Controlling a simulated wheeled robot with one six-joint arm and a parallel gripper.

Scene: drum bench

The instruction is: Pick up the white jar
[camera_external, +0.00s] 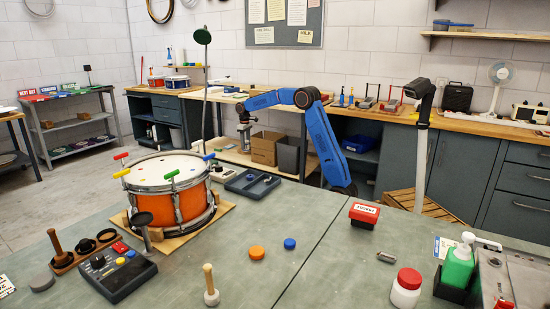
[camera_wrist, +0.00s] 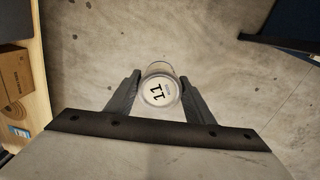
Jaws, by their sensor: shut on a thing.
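A white jar with a red lid (camera_external: 406,287) stands upright on the green bench at the front right. My gripper (camera_external: 244,125) is far from it, reaching out to the back left beyond the drum. In the wrist view, my gripper (camera_wrist: 160,93) is shut on a round whitish container (camera_wrist: 160,92) with a pale face marked "11". The container hangs over the grey floor, with a finger on each side. It is too small to make out clearly in the external view.
An orange drum (camera_external: 180,203) sits on a wooden board on the bench. A green pump bottle (camera_external: 458,265), a red box (camera_external: 364,214), an orange cap (camera_external: 257,253) and a blue cap (camera_external: 290,244) are around the bench. A cardboard box (camera_wrist: 14,80) is at the wrist view's left.

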